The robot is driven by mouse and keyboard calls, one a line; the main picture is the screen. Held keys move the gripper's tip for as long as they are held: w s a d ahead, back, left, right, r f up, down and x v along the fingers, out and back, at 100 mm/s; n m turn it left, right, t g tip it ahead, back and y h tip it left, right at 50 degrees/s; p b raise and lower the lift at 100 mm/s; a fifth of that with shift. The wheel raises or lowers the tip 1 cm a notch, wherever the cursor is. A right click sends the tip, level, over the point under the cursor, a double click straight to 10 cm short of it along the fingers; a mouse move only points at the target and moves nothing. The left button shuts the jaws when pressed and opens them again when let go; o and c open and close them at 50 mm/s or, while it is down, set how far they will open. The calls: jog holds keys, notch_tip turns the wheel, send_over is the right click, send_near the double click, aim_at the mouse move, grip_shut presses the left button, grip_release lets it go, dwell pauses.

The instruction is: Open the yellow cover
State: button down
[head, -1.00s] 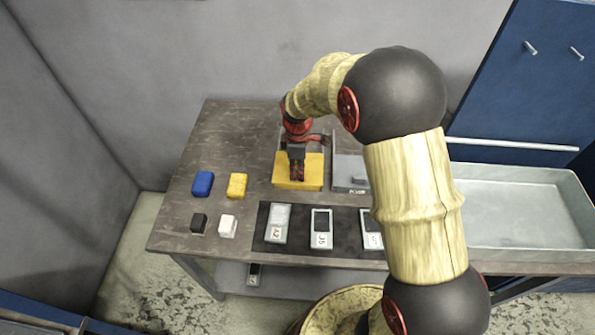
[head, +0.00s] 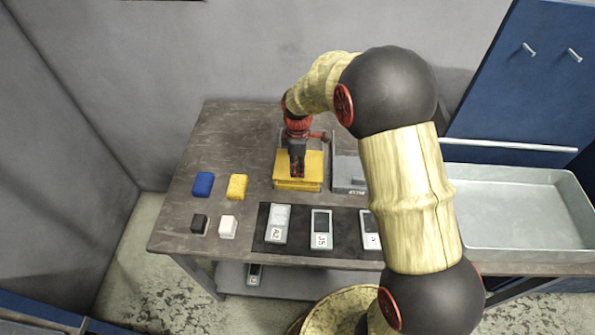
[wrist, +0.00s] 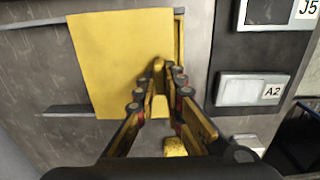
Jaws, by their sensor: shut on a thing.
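The yellow cover (head: 312,177) is a flat plate at the back middle of the table, and it fills the upper left of the wrist view (wrist: 112,62). A small yellow tab (wrist: 159,68) stands up near its edge, between my fingers. My gripper (head: 297,174) points down over the cover. In the wrist view, my fingertips (wrist: 163,84) are closed around the tab. A thin darker line shows along the cover's front edge; I cannot tell how far it is tilted. What lies under it is hidden.
A grey box (head: 347,174) stands right of the cover. Several labelled devices, such as J5 (head: 321,229), lie on a dark mat in front. Blue (head: 203,184), yellow (head: 237,186), black (head: 199,223) and white (head: 228,226) blocks lie left. A metal tray (head: 515,250) is at right.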

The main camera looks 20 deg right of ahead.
jog(key=w+d, duration=0.1)
jog(key=w, duration=0.2)
jog(key=w+d+p, duration=0.1)
jog(key=w, duration=0.2)
jog(key=w+d+p, duration=0.1)
jog(key=w, duration=0.2)
jog(key=shift+d, duration=0.35)
jog(key=c, duration=1.9)
grip_release()
jog(key=shift+r, duration=0.1)
notch_tip(320, 180, up, 12)
jog(key=shift+f, duration=0.1)
